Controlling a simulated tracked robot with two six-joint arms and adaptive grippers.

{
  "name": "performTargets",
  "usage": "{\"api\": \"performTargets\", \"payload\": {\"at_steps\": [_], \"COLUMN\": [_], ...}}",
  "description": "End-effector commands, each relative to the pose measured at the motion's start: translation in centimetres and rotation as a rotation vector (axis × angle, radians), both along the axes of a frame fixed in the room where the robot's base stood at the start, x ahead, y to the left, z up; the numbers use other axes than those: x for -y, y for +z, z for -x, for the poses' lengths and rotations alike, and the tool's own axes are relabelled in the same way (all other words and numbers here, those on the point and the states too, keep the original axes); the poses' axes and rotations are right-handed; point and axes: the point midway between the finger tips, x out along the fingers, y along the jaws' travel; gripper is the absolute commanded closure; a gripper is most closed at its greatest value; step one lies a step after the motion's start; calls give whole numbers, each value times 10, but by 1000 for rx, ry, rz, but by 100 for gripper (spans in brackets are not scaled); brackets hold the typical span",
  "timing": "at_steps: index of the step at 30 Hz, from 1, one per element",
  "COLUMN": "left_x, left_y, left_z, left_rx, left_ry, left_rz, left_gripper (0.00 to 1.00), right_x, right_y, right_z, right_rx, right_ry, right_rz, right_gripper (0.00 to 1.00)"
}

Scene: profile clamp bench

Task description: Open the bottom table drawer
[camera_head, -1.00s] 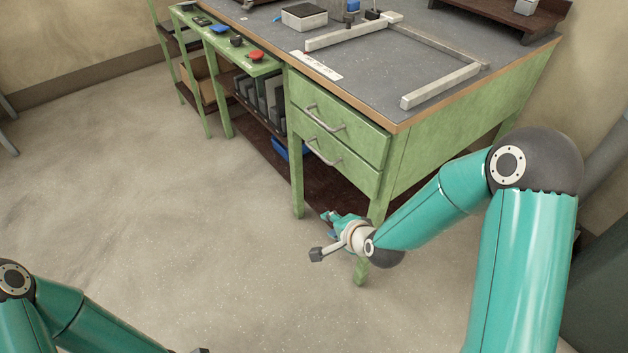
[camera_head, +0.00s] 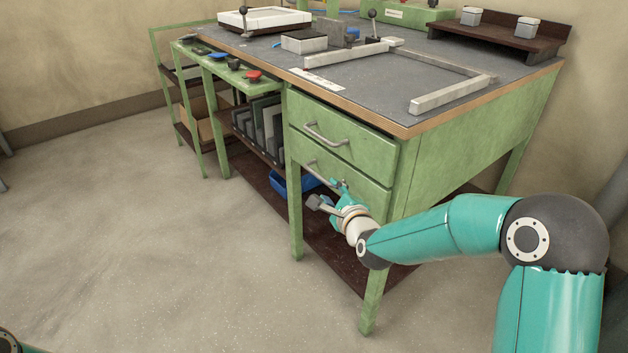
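The green bottom table drawer (camera_head: 369,190) sits under a like top drawer (camera_head: 350,142) in the workbench front. Both drawer fronts look flush with the frame. The bottom drawer's grey bar handle (camera_head: 312,168) runs along its front; its right end is partly covered by my gripper. My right gripper (camera_head: 341,188) is at the right part of this handle, with its teal fingers in front of the drawer. Whether it touches the handle, and whether the fingers are open or shut, is too small to tell. My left gripper is out of view.
The bench's front leg (camera_head: 372,302) and dark lower shelf (camera_head: 325,238) are below my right gripper. A blue bin (camera_head: 291,183) is on the shelf to the left. A metal frame (camera_head: 452,95) lies on the bench top. The floor (camera_head: 150,260) in front is clear.

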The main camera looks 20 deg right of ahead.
Motion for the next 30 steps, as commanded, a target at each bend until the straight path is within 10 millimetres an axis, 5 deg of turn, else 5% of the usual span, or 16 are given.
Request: {"api": "performTargets", "payload": {"at_steps": [6,15,30], "left_x": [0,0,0], "left_y": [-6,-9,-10], "left_z": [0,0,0], "left_rx": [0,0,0], "left_ry": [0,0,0], "left_rz": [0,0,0], "left_gripper": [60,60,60], "right_x": [-1,-2,-2], "right_y": [-13,-21,-23], "right_z": [-46,-90,-101], "right_rx": [-1,-1,-1], "right_ry": [1,2,3], "right_rz": [1,1,0], "right_gripper": [63,63,64]}}
